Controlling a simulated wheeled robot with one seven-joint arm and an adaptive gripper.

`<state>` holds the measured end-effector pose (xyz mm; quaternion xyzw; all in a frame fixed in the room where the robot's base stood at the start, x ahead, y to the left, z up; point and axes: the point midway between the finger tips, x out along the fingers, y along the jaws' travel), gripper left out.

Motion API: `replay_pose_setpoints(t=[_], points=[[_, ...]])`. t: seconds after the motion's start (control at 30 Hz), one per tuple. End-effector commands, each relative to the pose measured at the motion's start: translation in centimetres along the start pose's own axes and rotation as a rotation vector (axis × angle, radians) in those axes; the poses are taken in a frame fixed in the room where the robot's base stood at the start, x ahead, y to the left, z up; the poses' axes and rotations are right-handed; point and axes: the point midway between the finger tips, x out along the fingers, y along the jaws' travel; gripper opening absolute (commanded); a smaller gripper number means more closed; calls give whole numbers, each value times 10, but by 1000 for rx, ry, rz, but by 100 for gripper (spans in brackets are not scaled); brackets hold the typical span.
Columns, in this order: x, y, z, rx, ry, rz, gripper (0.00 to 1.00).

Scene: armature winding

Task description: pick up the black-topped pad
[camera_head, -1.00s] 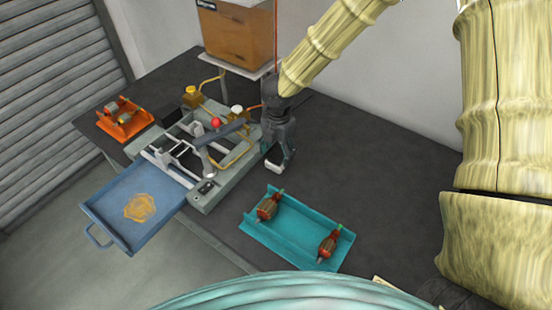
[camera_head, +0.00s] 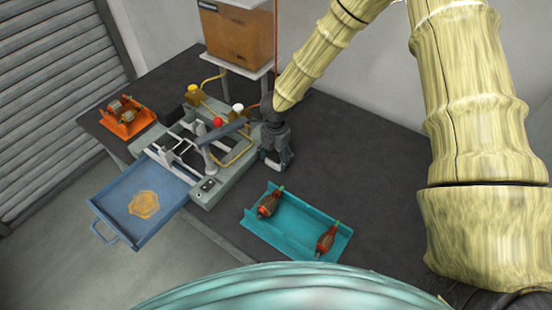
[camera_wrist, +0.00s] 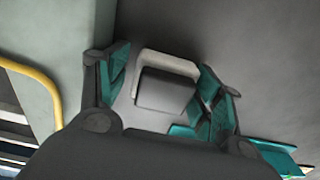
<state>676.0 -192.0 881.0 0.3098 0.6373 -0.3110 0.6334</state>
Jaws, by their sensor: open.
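The black-topped pad (camera_wrist: 163,92) is a small block with a dark top and a pale grey body. In the wrist view it sits between my gripper's two teal-padded fingers. My gripper (camera_head: 277,161) points down at the table beside the right edge of the grey winding fixture. It is open, and its fingers stand on either side of the pad with a gap visible at the left. In the head view the pad is mostly hidden by my gripper.
The grey fixture (camera_head: 207,193) with rods and coloured knobs is close to the left of my gripper. A teal tray (camera_head: 291,231) with two red armatures lies in front. A blue tray (camera_head: 120,205), an orange stand (camera_head: 126,126) and a cardboard box (camera_head: 238,37) are farther off. The table's right side is clear.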

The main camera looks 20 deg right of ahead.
Motion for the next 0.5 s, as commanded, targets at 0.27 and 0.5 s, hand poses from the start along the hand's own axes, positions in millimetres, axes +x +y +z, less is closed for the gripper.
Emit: replay_pose_setpoints(t=[0.27,0.5], points=[[-1,0,0,0,0,0,31],[-2,0,0,0,0,1,27]])
